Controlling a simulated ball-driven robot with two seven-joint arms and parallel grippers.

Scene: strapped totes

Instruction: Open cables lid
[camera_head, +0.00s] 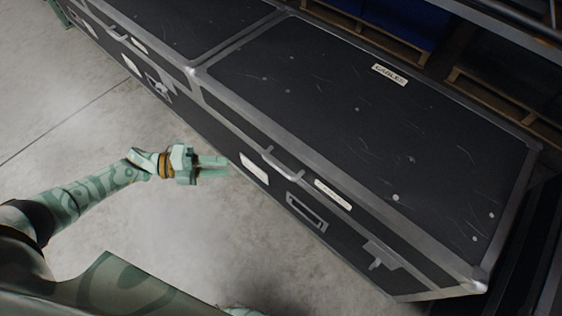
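The cables case is a black flight case with metal edges. Its lid (330,120) is shut and carries a white label reading CABLES (389,75). A metal handle (283,164) sits on the front edge of the lid, with a metal latch (381,256) further right. My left gripper (226,167) is in front of the case, left of the handle and apart from it. Its fingers point right toward the case front; whether they are open or shut is not clear.
A second black case (180,25) stands against the cables case at the upper left. Wooden pallets (505,98) with blue bins (405,18) are behind. The concrete floor (90,115) in front is clear.

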